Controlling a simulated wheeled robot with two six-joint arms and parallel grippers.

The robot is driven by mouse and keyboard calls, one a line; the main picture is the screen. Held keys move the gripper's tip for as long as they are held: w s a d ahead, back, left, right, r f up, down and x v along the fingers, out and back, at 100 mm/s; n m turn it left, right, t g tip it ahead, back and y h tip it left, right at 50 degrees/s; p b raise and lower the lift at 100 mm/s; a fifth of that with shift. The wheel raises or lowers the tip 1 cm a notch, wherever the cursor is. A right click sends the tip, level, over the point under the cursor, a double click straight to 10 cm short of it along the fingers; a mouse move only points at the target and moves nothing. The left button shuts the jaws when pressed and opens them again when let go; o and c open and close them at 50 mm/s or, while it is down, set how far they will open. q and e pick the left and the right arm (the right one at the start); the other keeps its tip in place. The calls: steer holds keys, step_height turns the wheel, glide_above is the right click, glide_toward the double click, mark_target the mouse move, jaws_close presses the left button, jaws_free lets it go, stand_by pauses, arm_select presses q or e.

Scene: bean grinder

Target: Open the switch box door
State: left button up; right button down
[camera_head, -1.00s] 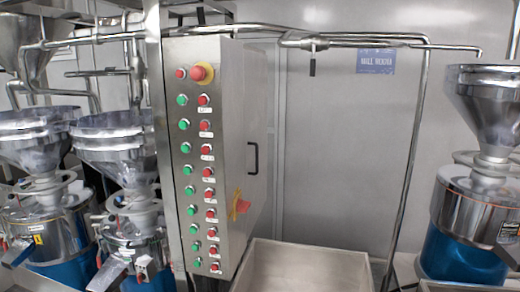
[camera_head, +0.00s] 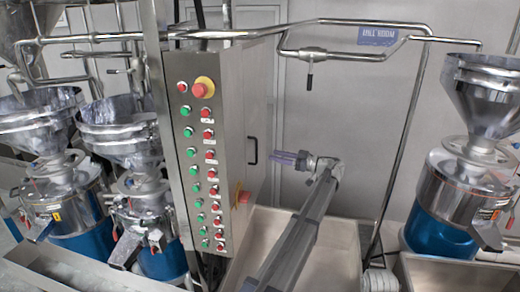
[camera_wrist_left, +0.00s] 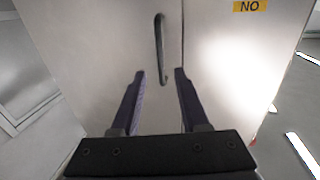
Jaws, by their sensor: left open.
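The switch box (camera_head: 200,130) is a tall steel cabinet with rows of green and red buttons on its front. Its door (camera_head: 258,105) is the right side face and looks shut. A dark upright bar handle (camera_head: 252,150) is on the door. My left gripper (camera_head: 272,157) is just right of the handle, fingers pointing at it, apart from it. In the left wrist view the handle (camera_wrist_left: 160,48) shows ahead, between and beyond the open fingers (camera_wrist_left: 158,74), with nothing held. My right gripper is not in view.
A steel trough (camera_head: 325,265) lies below the door, under my left arm. Grinders with hoppers stand at the left (camera_head: 130,190) and right (camera_head: 450,200). A steel pipe (camera_head: 390,150) runs down behind my left gripper. A yellow label (camera_wrist_left: 250,6) is right of the handle.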

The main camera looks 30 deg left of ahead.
arm_select(q)
steer(key=a, duration=0.7)
steer(key=shift+s+a, duration=0.15)
steer(key=shift+a, duration=0.25)
steer(key=shift+c, duration=0.3)
jaws_close()
stand_by(0.8)
